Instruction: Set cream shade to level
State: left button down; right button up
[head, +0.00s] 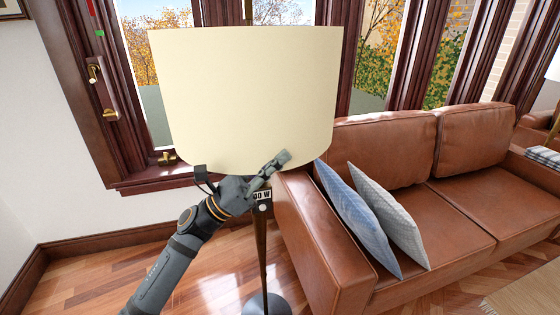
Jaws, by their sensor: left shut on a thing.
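A large cream shade (245,95) fills the upper middle of the head view, on a floor lamp with a thin pole (262,245) and a round grey base (267,304). Its top edge looks nearly level in the picture. My left gripper (274,164) is at the lower rim, shut on the shade. The lamp's inner fittings are hidden. My right gripper is not in view.
A brown leather sofa (400,170) stands close to the lamp on the right, with a blue cushion (350,210) and a grey cushion (390,215). Dark-framed windows (115,115) are behind the shade. The wooden floor (100,280) at lower left is clear.

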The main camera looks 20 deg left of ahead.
pick_arm(q)
jog(key=shift+s+a, duration=0.15)
jog(key=shift+a, duration=0.05)
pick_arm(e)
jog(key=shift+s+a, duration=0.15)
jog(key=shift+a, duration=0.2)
pick_arm(q)
jog(key=c, duration=1.5)
grip_release()
jog(key=shift+d, duration=0.15)
jog(key=shift+s+a+f, duration=0.1)
jog(key=shift+a+f, duration=0.25)
jog(key=shift+f, duration=0.1)
jog(key=shift+v, duration=5.4)
jog(key=shift+a, duration=0.1)
